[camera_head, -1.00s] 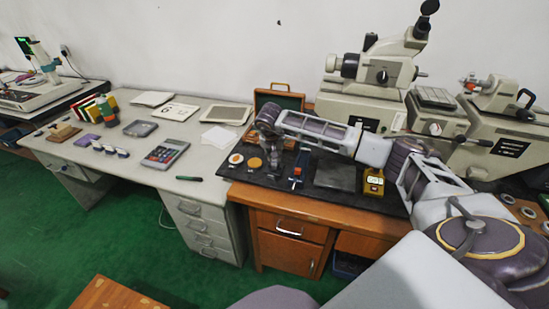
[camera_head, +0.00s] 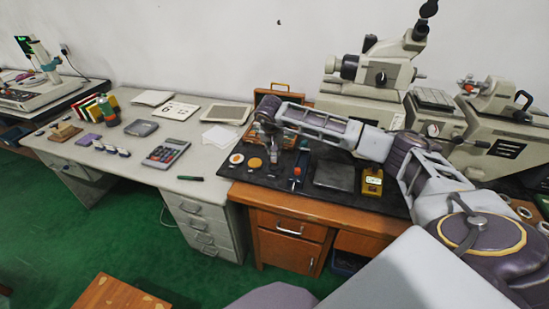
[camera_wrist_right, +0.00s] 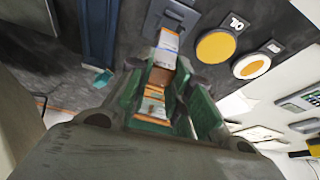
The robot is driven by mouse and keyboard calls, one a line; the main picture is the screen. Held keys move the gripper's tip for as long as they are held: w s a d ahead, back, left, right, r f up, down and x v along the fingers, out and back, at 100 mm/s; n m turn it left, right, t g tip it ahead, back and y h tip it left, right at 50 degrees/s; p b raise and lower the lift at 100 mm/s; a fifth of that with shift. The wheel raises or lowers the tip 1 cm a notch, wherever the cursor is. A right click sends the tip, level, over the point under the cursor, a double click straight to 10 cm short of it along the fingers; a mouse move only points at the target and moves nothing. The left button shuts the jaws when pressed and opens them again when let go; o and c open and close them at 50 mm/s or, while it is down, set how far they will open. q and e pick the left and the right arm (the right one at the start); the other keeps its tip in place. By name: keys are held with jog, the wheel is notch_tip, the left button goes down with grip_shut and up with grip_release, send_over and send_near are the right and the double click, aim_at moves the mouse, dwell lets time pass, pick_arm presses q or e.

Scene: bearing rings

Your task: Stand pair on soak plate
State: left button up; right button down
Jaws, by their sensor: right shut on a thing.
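My right gripper (camera_wrist_right: 160,95) is shut on an orange-and-silver piece (camera_wrist_right: 153,103), which looks like the ring pair; its green-lined fingers partly hide it. In the head view the right gripper (camera_head: 272,152) is over the dark mat, and the held piece is too small to make out. A dark grey plate (camera_wrist_right: 154,24) lies just beyond the fingertips in the wrist view. An orange piece with a pale band (camera_wrist_right: 167,42) shows in front of it; I cannot tell whether they touch. I cannot tell for sure which plate is the soak plate. My left gripper is not in view.
A yellow disc (camera_wrist_right: 215,47) and a white-rimmed disc (camera_wrist_right: 251,66) lie beside the grey plate. A dark slab (camera_head: 334,174) and a yellow device (camera_head: 372,182) are right on the mat. An open brown case (camera_head: 279,97) stands behind; large machines (camera_head: 375,75) stand at back right.

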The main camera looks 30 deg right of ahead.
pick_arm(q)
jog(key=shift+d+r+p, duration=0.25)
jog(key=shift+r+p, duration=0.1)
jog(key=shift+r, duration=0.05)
pick_arm(e)
jog(key=shift+r, duration=0.7)
jog(key=shift+r, duration=0.1)
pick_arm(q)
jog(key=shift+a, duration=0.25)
pick_arm(e)
jog(key=shift+d, duration=0.1)
